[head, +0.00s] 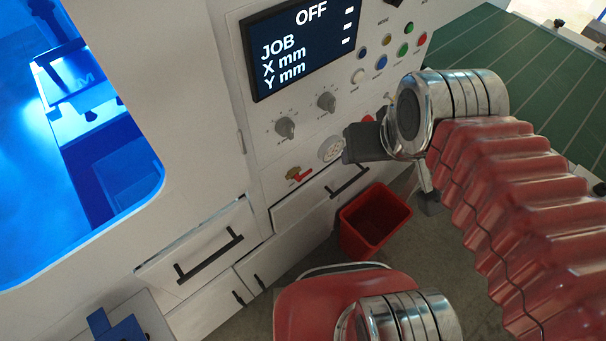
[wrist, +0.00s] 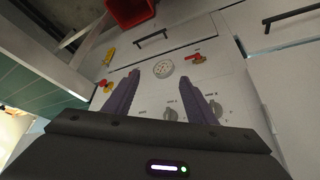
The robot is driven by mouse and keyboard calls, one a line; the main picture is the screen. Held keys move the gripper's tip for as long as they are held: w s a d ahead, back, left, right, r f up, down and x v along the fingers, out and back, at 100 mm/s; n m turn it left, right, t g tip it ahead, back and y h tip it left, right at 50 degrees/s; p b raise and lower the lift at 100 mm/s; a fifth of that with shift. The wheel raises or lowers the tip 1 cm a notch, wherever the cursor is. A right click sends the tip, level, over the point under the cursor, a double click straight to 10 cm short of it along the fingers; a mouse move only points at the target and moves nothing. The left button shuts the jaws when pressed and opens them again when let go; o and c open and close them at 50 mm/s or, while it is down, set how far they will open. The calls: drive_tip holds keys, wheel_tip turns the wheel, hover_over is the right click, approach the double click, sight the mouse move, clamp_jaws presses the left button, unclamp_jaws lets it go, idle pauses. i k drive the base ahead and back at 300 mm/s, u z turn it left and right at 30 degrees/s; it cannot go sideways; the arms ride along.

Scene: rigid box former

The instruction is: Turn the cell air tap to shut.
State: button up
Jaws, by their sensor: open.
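The cell air tap (head: 298,174), brass with a red lever, is on the white machine front below the two grey knobs and left of a round gauge (head: 332,148). What looks like the same tap (wrist: 197,58) shows in the wrist view, right of the gauge. My gripper (head: 352,146) is in front of the panel, right of the tap and apart from it in the picture. In the wrist view its two dark fingers (wrist: 158,79) are spread apart with nothing between them. The lever is too small to tell its exact angle.
Drawers with black handles (head: 349,181) lie below the tap. A red bin (head: 373,222) stands on the floor below the gripper. A screen (head: 302,48) reading OFF and coloured buttons are above. Other yellow and red fittings (wrist: 107,84) show at left in the wrist view.

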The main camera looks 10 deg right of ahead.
sight(298, 178)
drive_tip(key=k, duration=1)
drive_tip(key=u, duration=1.25)
drive_tip(key=i, duration=0.55)
drive_tip(key=z, duration=0.2)
